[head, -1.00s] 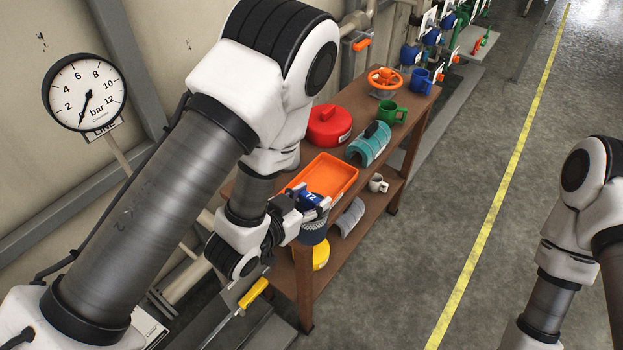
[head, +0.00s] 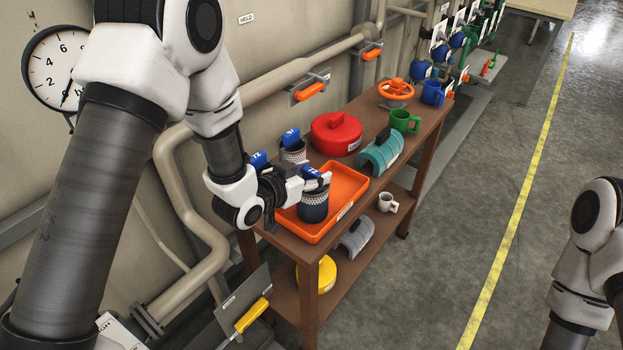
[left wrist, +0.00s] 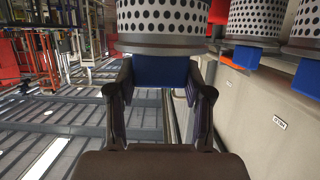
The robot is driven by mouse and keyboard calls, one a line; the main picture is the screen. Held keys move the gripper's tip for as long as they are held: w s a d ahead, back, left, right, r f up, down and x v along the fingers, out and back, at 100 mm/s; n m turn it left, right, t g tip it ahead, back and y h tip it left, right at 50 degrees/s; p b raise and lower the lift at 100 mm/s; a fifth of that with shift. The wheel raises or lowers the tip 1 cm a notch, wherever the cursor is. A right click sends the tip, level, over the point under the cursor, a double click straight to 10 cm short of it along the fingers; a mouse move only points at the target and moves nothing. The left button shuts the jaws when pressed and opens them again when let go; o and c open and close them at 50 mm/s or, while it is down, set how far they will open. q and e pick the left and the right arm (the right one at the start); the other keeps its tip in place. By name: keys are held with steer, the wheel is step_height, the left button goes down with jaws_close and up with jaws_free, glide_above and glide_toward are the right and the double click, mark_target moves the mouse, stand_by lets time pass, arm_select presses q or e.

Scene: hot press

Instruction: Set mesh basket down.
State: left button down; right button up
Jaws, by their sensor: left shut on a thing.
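A mesh basket (head: 313,205), grey with a perforated band and a dark lower part, hangs upright from my left gripper (head: 311,181). The gripper is shut on its blue grip, which shows between the fingers in the left wrist view (left wrist: 160,70). The basket is over the front part of the orange tray (head: 346,190); I cannot tell whether its base touches the tray floor. The left wrist view shows the basket's perforated wall (left wrist: 165,18) close up. My right gripper is out of view; only its arm shows at the right.
Another mesh basket (head: 293,152) with a blue grip stands behind the tray. Two more perforated baskets show in the left wrist view (left wrist: 254,20). A red lidded container (head: 336,135) and a teal half-shell (head: 380,152) stand beside the tray on the brown bench (head: 416,150).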

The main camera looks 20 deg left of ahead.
arm_select(q)
steer(key=shift+a+r, duration=0.1)
steer(key=shift+a, duration=0.05)
steer(key=shift+s+f, duration=0.1)
steer(key=shift+f, duration=0.1)
steer(key=c, duration=0.5)
jaws_free()
steer(key=shift+r, duration=0.1)
steer(key=shift+c, duration=0.2)
steer(key=shift+o, duration=0.4)
